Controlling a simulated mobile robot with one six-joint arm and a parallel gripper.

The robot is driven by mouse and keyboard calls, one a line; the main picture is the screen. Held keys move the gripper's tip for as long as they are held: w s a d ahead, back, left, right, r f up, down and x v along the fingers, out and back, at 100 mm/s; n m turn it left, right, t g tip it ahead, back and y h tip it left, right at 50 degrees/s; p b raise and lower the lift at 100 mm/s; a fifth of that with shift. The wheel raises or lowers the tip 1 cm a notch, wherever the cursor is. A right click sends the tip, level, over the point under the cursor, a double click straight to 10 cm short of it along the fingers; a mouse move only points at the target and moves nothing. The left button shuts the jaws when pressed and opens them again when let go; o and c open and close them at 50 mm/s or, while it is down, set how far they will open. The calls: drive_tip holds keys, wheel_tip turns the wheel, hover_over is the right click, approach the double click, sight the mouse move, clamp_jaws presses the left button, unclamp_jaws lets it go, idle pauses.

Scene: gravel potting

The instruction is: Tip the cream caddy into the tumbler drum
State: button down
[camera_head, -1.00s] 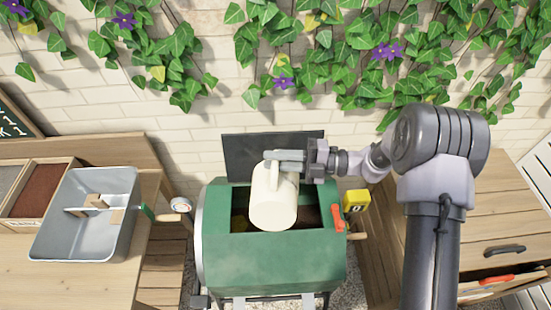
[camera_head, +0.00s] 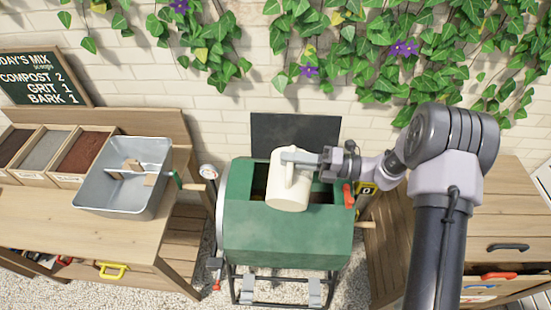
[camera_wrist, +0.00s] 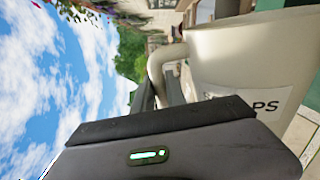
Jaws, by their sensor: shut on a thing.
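The cream caddy (camera_head: 287,184) hangs over the open top of the green tumbler drum (camera_head: 285,240). My gripper (camera_head: 296,158) is shut on the caddy's handle. In the head view the caddy looks close to upright or only slightly tilted, and its contents cannot be made out. In the wrist view the caddy (camera_wrist: 245,50) fills the upper right, its handle (camera_wrist: 160,62) between my fingers and a partly hidden label ending in "PS" on its side. The drum's dark opening shows on both sides of the caddy, which hides its middle.
A dark lid panel (camera_head: 296,132) stands behind the drum. A grey metal tub (camera_head: 120,205) and bins of mix sit on the wooden bench at left. A chalkboard (camera_head: 42,78) leans on the brick wall. A wooden drawer unit (camera_head: 490,220) stands at right.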

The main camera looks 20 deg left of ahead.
drive_tip(key=shift+s+f, duration=0.1)
drive_tip(key=shift+f, duration=0.1)
drive_tip(key=s+d+n+b, duration=0.1)
drive_tip(key=s+n+b, duration=0.3)
drive_tip(key=s+n, duration=0.3)
drive_tip(key=s+f+n+b, duration=0.5)
drive_tip(key=f+n+b, duration=0.3)
drive_tip(key=b, duration=0.8)
drive_tip(key=shift+d+f, duration=0.25)
drive_tip(key=shift+f, duration=0.3)
drive_tip(key=shift+s, duration=0.1)
